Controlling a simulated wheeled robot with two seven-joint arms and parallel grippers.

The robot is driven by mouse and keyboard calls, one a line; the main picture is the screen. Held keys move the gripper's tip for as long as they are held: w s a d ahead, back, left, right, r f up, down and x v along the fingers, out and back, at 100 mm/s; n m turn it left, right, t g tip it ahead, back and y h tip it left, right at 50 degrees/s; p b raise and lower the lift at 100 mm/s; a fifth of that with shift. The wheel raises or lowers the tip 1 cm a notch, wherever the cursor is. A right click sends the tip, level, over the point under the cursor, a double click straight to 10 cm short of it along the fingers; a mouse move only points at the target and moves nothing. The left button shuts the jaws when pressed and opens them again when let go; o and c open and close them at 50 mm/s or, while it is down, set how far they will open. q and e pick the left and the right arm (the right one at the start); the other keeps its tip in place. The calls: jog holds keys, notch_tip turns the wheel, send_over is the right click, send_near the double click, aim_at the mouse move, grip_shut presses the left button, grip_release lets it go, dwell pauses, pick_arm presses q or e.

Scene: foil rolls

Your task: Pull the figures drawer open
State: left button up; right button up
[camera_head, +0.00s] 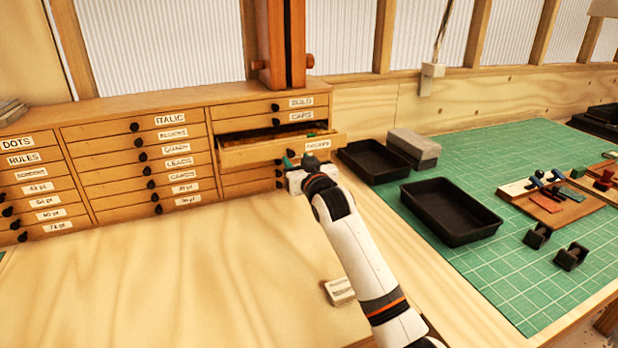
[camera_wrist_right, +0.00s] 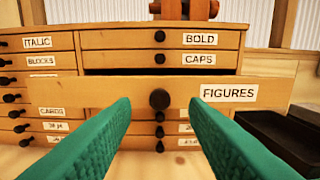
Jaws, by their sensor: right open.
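The figures drawer (camera_head: 262,152) is a wooden drawer in the right column of the cabinet. It stands pulled out, with its inside showing from above. In the right wrist view its front (camera_wrist_right: 120,92) carries a FIGURES label (camera_wrist_right: 229,94) and a dark round knob (camera_wrist_right: 160,99). My right gripper (camera_head: 298,164) is just in front of the drawer. Its green fingers are apart, one on each side of the knob in the wrist view, with gaps between them and the knob. It holds nothing. My left gripper is not in view.
The wooden cabinet (camera_head: 150,105) has several other labelled drawers, which look shut. Black trays (camera_head: 450,212) and grey blocks (camera_head: 414,146) are to the right, by a green cutting mat (camera_head: 540,290). A small labelled block (camera_head: 340,290) lies on the bench. The bench's left front is clear.

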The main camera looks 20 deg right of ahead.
jog(key=s+b, duration=0.1)
jog(key=s, duration=0.7)
jog(key=shift+s+d, duration=0.15)
jog(key=shift+r, duration=0.1)
